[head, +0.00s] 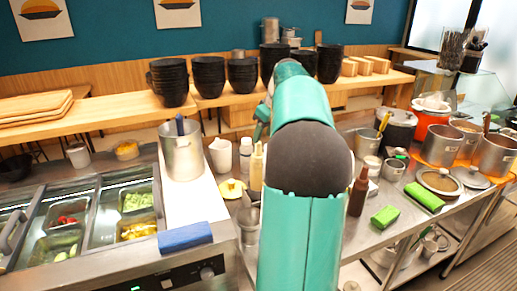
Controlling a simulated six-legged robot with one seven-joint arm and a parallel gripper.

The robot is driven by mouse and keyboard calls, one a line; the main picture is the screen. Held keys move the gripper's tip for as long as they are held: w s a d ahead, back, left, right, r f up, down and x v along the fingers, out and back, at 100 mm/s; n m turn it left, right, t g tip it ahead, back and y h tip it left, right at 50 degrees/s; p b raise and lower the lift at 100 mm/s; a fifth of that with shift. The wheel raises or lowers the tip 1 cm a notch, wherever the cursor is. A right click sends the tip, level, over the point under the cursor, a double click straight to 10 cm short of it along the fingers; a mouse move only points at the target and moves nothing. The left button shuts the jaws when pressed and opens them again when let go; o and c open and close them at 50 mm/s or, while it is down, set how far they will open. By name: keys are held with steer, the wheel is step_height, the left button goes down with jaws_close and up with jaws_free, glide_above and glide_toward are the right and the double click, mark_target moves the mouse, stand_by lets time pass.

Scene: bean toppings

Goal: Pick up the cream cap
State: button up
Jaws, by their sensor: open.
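A small round pale-yellow, cream-like cap (232,189) with a raised middle lies on the counter, just left of my arm. I cannot tell for sure that it is the cream cap. A cream-coloured bottle (257,168) with a narrow top stands upright to its right, close to my arm. A white bottle (245,153) stands behind them. My teal arm with a dark rounded joint fills the middle of the view and hides part of the counter. My gripper is hidden behind the arm, so I see no fingertips.
A blue cloth (185,237) lies in front. Stacked black bowls (208,76) line the back shelf.

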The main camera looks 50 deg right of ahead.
mark_target(258, 148)
steer(key=x, duration=0.5)
steer(key=shift+w+a, duration=0.15)
steer(key=shift+w, duration=0.05)
steer(key=c, duration=0.8)
steer(key=shift+c, duration=0.2)
